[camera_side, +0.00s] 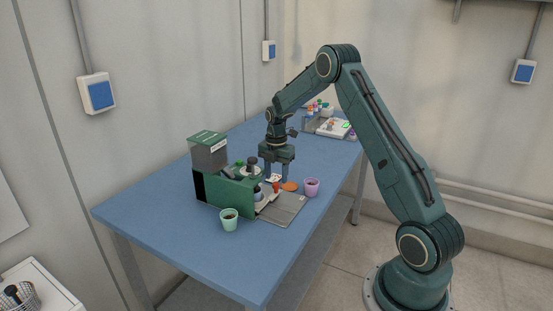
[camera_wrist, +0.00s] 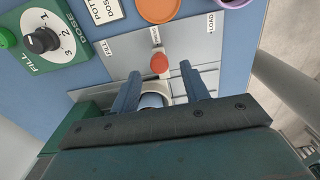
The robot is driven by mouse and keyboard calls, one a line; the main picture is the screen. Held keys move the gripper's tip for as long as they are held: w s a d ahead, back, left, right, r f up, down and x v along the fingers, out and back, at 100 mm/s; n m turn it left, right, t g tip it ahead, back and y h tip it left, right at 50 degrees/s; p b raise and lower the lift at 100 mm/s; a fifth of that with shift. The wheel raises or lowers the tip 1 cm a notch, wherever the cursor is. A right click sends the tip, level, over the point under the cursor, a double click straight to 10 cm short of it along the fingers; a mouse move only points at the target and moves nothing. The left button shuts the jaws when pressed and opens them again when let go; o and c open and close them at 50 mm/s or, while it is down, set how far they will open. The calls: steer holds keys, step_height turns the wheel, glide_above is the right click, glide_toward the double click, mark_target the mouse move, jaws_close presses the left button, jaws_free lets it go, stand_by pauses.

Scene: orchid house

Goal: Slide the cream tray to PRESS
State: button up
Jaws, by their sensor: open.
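The cream tray (camera_wrist: 158,83) lies on a grey metal plate (camera_wrist: 90,70), largely hidden by my gripper; in the side view it is a small pale shape (camera_side: 265,203). A red knob (camera_wrist: 159,63) stands on it, also seen in the side view (camera_side: 276,187). My gripper (camera_wrist: 161,70) is open, pointing down, its fingers on either side of the knob with gaps; it shows just above the plate in the side view (camera_side: 277,178). A pale round thing (camera_wrist: 152,101) sits behind the knob.
A green machine (camera_side: 226,192) with a hopper stands left of the plate; its dial (camera_wrist: 42,40) reads DOSE. A mint pot (camera_side: 229,220), a purple cup (camera_side: 311,187) and an orange disc (camera_side: 289,186) stand close around. The blue table's near left is clear.

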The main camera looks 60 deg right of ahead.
steer(key=shift+r, duration=1.8)
steer(key=shift+r, duration=0.1)
steer(key=shift+a+r, duration=0.2)
steer(key=shift+r, duration=0.05)
steer(key=s+a+r+m+t, duration=0.1)
steer(key=s+a+r+m, duration=0.35)
steer(key=a+r, duration=0.45)
steer(key=s+a+r+m+t, duration=0.2)
steer(key=s+a+r+m, duration=0.25)
steer(key=a+r, duration=0.4)
steer(key=s+a+m+t, duration=0.1)
steer(key=s+a+m, duration=0.3)
steer(key=s, duration=0.5)
steer(key=s+a+r+m+t, duration=0.1)
steer(key=s+a+m, duration=0.4)
steer(key=s, duration=0.4)
steer(key=shift+a+t, duration=0.3)
steer(key=shift+a, duration=0.4)
